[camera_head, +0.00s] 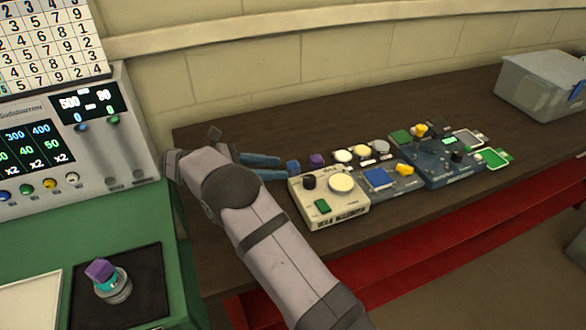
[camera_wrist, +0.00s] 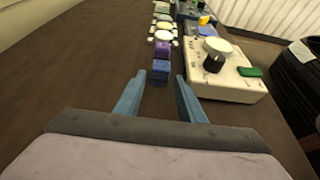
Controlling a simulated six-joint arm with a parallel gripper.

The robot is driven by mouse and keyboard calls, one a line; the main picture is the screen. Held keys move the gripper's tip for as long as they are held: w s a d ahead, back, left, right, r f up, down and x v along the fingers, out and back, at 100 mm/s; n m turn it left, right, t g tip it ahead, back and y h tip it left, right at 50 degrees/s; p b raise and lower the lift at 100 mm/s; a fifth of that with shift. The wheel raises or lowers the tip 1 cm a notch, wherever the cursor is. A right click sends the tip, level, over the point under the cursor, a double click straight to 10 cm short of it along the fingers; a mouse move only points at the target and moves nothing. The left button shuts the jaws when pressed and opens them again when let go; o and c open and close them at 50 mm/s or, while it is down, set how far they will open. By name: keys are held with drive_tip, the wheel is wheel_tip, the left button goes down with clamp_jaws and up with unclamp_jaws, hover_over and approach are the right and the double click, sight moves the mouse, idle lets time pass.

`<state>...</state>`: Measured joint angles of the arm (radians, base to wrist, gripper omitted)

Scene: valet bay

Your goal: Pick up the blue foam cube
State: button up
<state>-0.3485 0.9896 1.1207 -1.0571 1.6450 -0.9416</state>
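The blue foam cube (camera_wrist: 160,69) sits on the dark wooden table, just ahead of my fingertips in the wrist view. It also shows in the head view (camera_head: 293,167), close to the tips of my fingers. A purple cube (camera_wrist: 163,49) is right behind it, and also shows in the head view (camera_head: 316,160). My gripper (camera_wrist: 160,75) is open, with its two blue fingers apart and nothing held between them. In the head view my gripper (camera_head: 282,168) is low over the table, left of the cream control box.
A cream box (camera_head: 330,197) with knobs stands close to the right finger. Blue-grey panels (camera_head: 440,163) and several round buttons lie beyond. A grey bin (camera_head: 540,85) stands far right. A purple cube (camera_head: 100,270) rests on a small stand at lower left. Bare table (camera_wrist: 75,75) lies left of the fingers.

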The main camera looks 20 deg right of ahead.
sight(287, 168)
drive_tip(key=p+x, duration=0.1)
drive_tip(key=x, duration=0.3)
drive_tip(key=shift+s+d+r+p, duration=0.1)
drive_tip(key=shift+r+p, duration=0.1)
drive_tip(key=shift+p, duration=0.1)
drive_tip(key=shift+d+f, duration=0.25)
drive_tip(key=shift+d, duration=0.2)
drive_tip(key=c, duration=0.8)
